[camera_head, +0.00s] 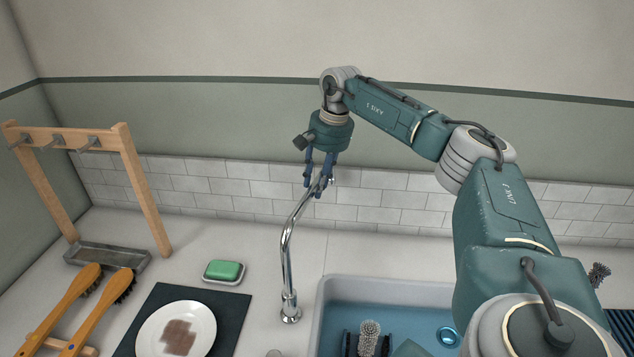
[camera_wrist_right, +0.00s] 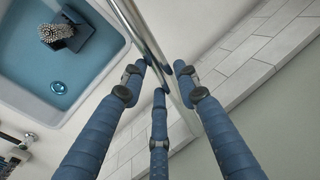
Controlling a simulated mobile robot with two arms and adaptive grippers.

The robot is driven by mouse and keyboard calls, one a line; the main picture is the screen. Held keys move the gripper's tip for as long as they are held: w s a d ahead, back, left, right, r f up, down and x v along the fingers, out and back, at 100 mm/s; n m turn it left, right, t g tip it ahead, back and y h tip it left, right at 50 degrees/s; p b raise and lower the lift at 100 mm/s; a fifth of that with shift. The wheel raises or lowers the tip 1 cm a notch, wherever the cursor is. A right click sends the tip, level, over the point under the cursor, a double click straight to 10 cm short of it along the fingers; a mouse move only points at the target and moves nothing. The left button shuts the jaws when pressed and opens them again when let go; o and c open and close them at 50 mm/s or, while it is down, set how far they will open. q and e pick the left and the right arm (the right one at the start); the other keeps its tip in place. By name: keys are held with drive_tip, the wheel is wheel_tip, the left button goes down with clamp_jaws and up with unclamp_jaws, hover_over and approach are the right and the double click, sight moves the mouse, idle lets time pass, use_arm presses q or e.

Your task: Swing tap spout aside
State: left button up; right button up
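The chrome tap (camera_head: 287,260) stands on the counter behind the sink's left end. Its spout slants back and up to the right, away from the basin. My right gripper (camera_head: 318,189) is at the spout's far end, pointing down. In the right wrist view, the spout (camera_wrist_right: 150,50) runs diagonally between the spread fingertips of my right gripper (camera_wrist_right: 158,75). The fingers look open, with a gap on the left side; whether the right finger touches the spout is unclear. My left gripper is not in view.
The blue sink basin (camera_head: 400,292) holds a brush (camera_head: 368,335). Left of the tap are a green soap (camera_head: 224,271) on a dish, a stained plate (camera_head: 160,333) on a dark mat (camera_head: 231,310), two wooden brushes (camera_head: 105,310) and a wooden rack (camera_head: 143,190). A tiled wall (camera_head: 230,185) stands close behind.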

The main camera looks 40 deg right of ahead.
drive_tip(key=shift+o, duration=0.9)
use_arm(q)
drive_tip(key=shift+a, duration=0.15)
use_arm(e)
wheel_tip(320, 180, up, 12)
drive_tip(key=s+d, duration=0.1)
drive_tip(key=s, duration=0.1)
drive_tip(key=shift+s+f, duration=0.1)
drive_tip(key=shift+f, duration=0.05)
